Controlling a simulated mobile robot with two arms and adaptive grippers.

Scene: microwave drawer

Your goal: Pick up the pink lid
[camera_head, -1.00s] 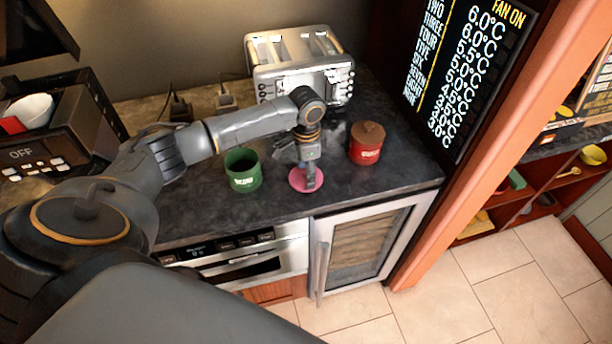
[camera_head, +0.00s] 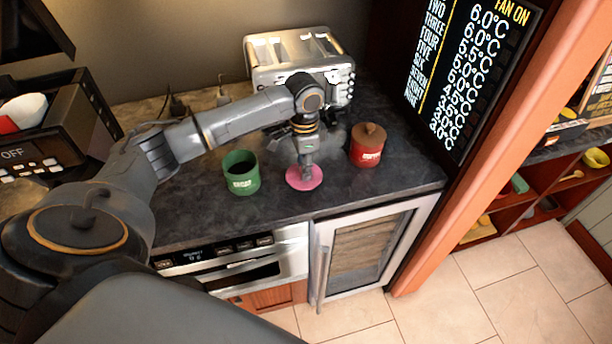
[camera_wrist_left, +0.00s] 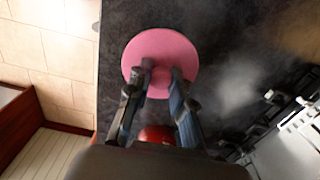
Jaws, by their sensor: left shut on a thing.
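The pink lid (camera_head: 304,181) is a round disc at the counter, between the green canister and the red canister. It also shows in the left wrist view (camera_wrist_left: 160,44), under my fingers. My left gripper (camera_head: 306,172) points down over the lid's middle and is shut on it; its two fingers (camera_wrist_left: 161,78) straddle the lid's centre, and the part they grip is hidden. Whether the lid touches the counter or is slightly above it, I cannot tell. My right gripper is not in view.
An open green canister (camera_head: 241,173) stands to the left of the lid. A red canister (camera_head: 367,146) with a brown lid stands to the right. A silver toaster (camera_head: 300,66) is behind. The dark counter's (camera_head: 213,213) front edge is close, above an oven and a glass-door cabinet.

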